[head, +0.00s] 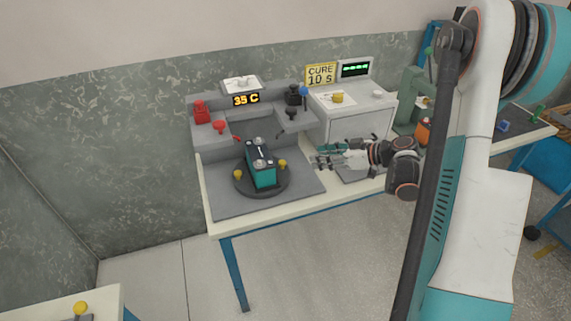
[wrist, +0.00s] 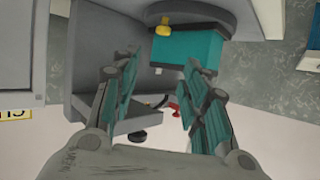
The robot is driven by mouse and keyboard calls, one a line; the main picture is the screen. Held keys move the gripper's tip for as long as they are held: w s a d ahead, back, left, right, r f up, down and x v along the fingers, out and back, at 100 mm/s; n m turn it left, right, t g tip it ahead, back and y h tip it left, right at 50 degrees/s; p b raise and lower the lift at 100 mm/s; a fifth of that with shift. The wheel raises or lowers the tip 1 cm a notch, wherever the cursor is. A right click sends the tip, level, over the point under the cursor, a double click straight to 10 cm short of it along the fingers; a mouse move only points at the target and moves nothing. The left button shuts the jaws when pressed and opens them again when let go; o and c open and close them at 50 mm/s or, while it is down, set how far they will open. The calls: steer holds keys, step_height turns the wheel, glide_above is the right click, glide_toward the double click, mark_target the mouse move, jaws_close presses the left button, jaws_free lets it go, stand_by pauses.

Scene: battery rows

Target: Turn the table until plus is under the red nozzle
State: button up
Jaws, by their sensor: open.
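The turntable (head: 243,190) is a dark round disc on a grey plate. A teal battery (head: 263,178) stands upright on it, with terminals on its top at the near and far ends; I cannot read which is plus. Yellow knobs (head: 238,174) sit on the disc's rim at either side. The red nozzle (head: 219,127) is on the station's left, with a black nozzle (head: 291,114) on its right. My gripper (head: 318,156) is open and empty, to the right of the disc. In the wrist view a yellow knob (wrist: 164,27) and the battery (wrist: 190,48) show beyond the fingers.
A display reading 35 C (head: 246,99) is on the station's back. A white curing box (head: 357,126) with a CURE 10 S sign (head: 321,75) stands behind my gripper. A green press (head: 407,100) is farther right. The plate's front is clear.

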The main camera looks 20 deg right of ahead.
mark_target(285, 163)
steer(key=shift+n+y, duration=0.3)
steer(key=shift+n, duration=0.3)
steer(key=b+x, duration=0.1)
steer(key=x, duration=0.3)
steer(key=f+b+x, duration=0.1)
steer(key=x, duration=0.4)
steer(key=f+b+x, duration=0.1)
steer(key=b+x, duration=0.1)
steer(key=x, duration=0.2)
steer(key=shift+f, duration=0.15)
steer(key=shift+c, duration=0.2)
jaws_close()
